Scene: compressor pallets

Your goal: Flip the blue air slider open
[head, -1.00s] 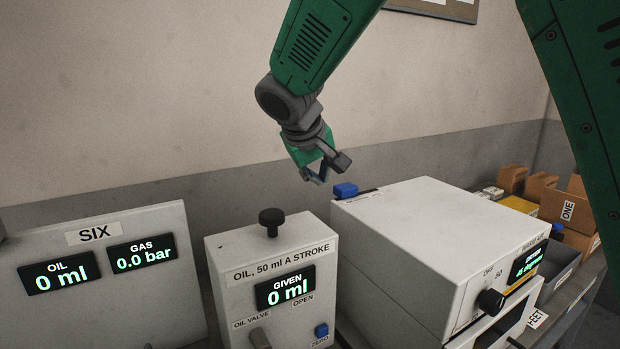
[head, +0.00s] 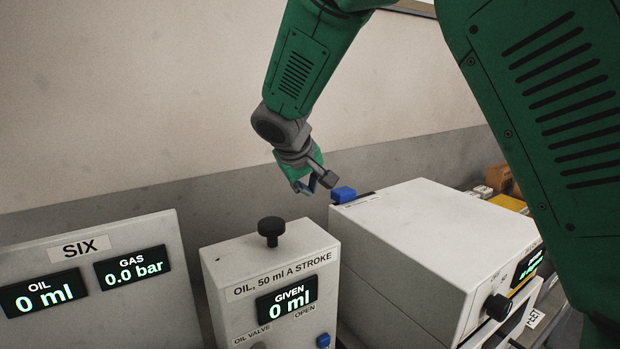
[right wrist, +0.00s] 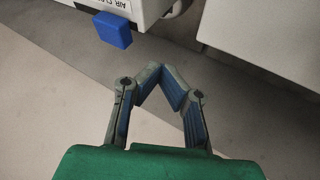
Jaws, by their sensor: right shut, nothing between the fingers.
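The blue air slider (head: 343,194) sticks out at the back left corner of the white box (head: 430,235). In the right wrist view the slider (right wrist: 114,30) is at the upper left, beside a label partly reading "AIR SL". My right gripper (head: 313,186) is just left of the slider in the head view, apart from it. In the right wrist view the right gripper (right wrist: 168,88) has its fingers bent together, shut and empty, with a gap between them and the slider. My left gripper is not in view.
A white oil unit (head: 225,260) with a black knob (head: 271,230) stands front centre. A panel marked SIX (head: 150,310) stands at the left. Boxes (head: 500,178) sit at the far right. Bare wall lies behind my right gripper.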

